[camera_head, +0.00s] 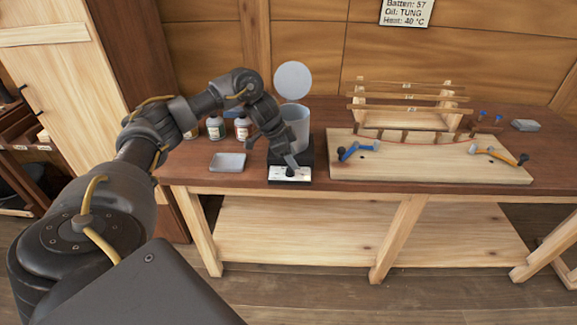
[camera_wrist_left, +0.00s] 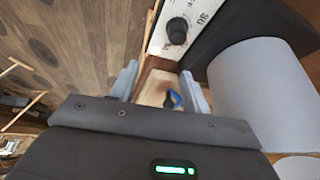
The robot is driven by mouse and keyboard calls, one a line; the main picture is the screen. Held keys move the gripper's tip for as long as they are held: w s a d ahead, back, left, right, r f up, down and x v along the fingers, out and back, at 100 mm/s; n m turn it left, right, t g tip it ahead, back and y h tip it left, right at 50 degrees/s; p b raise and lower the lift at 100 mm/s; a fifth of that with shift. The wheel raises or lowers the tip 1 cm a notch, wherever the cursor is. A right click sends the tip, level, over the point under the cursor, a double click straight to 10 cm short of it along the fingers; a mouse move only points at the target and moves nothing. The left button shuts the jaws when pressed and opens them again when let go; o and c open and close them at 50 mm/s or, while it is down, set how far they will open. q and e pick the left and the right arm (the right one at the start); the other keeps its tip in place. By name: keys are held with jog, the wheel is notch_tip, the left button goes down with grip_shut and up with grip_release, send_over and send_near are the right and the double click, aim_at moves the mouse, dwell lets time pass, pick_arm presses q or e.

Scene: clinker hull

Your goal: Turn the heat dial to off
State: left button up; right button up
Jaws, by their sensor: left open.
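The heat dial (camera_head: 290,172) is a small black knob on the white front panel (camera_head: 276,174) of a dark heater. In the left wrist view the dial (camera_wrist_left: 177,30) sits on the panel with a "30" mark and partly cut-off lettering beside it. I cannot tell where its pointer is set. My left gripper (camera_head: 291,163) is just above the panel, close to the dial. Its two grey fingers (camera_wrist_left: 160,85) are apart with nothing held, and the dial shows beyond them, apparently not between them. My right gripper is not in view.
A grey pot (camera_head: 297,124) stands on the heater, with a round grey disc (camera_head: 293,79) above it. A grey tray (camera_head: 228,162) and small bottles (camera_head: 215,127) are to the left. A board (camera_head: 430,170) with a hull model and clamps is to the right.

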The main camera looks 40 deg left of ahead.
aim_at(290, 168)
pick_arm(q)
jog(key=s+a+r+n, duration=0.2)
jog(key=a+r, duration=0.2)
jog(key=a, duration=0.1)
jog(key=shift+g, duration=0.3)
jog(key=x, duration=1.1)
jog(key=shift+d, duration=0.15)
jog(key=shift+c, duration=0.2)
